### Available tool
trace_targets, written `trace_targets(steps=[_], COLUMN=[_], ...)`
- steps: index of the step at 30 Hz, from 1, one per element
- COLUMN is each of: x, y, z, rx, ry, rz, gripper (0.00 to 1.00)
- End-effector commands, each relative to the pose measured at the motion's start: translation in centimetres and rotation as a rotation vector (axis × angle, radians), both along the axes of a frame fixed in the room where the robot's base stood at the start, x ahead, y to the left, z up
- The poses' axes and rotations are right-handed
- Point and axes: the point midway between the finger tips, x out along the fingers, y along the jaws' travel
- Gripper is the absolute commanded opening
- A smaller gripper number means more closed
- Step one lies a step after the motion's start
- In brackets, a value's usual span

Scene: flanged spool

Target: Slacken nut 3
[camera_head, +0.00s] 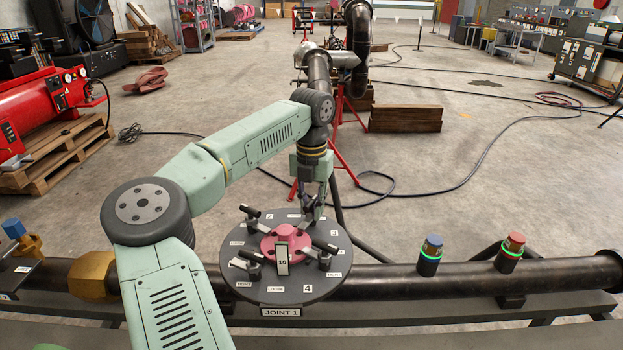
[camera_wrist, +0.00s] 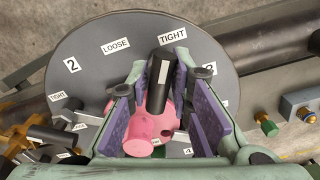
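A round dark grey plate (camera_head: 236,276) carries a pink flanged spool (camera_head: 284,241) in its middle, also in the wrist view (camera_wrist: 150,131). Several black-handled nuts sit around it. My gripper (camera_head: 312,210) is over the plate's upper right part. In the wrist view my gripper (camera_wrist: 161,70) is open, purple pads either side of a black handle (camera_wrist: 157,92) with a white tag. The handle points towards a TIGHT label (camera_wrist: 173,36). A gap shows on both sides of it. A label that looks like 3 (camera_wrist: 210,67) is partly hidden beside the right finger.
Other black handles stand at the plate's left (camera_head: 252,256) and right (camera_head: 325,252). A blue-topped button (camera_head: 430,254) and a red-topped button (camera_head: 510,252) stand on the dark pipe (camera_head: 385,287) to the right. A brass valve (camera_head: 90,277) is at left.

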Motion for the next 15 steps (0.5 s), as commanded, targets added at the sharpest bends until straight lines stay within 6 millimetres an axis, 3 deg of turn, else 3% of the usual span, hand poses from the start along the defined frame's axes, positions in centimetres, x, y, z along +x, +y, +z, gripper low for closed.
trace_targets(steps=[15], x=[0.0], y=[0.09], z=[0.07], rx=[0.003], ry=[-0.001], rz=[0.837], gripper=[0.19])
